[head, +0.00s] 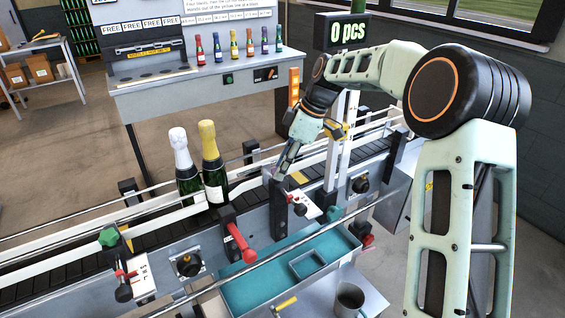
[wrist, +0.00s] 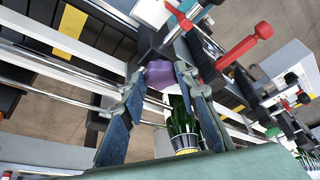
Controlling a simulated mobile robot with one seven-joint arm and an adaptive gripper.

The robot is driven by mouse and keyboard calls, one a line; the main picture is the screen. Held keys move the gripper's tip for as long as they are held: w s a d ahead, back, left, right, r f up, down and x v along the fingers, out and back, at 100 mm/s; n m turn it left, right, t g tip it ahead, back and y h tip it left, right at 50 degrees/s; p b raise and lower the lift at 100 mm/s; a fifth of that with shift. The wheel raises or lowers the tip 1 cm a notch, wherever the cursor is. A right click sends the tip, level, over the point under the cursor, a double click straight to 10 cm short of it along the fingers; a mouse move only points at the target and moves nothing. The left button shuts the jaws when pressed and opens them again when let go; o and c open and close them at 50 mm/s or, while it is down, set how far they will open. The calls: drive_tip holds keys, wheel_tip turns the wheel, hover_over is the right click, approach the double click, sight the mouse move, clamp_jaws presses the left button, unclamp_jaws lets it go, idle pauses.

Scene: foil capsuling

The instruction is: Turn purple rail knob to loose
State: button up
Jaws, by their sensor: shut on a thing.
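The purple rail knob (wrist: 160,74) shows in the wrist view between my fingertips, beside a dark bracket. My gripper (wrist: 165,82) is shut on it, one finger on each side. In the head view my gripper (head: 277,173) reaches down to the near rail of the conveyor, right of two bottles. The knob is mostly hidden by the fingers there. Whether it is tight or loose cannot be read from these views.
A white-foiled bottle (head: 186,165) and a gold-foiled bottle (head: 212,163) stand on the conveyor (head: 150,229). A red handle (head: 241,243), a green knob (head: 108,236) and a teal tray (head: 240,292) are along the near side. A long rod (head: 262,263) crosses in front.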

drive_tip(key=shift+n, duration=0.4)
drive_tip(key=o, duration=1.1)
drive_tip(key=shift+o, duration=0.2)
drive_tip(key=v, duration=1.2)
drive_tip(key=shift+w, duration=0.2)
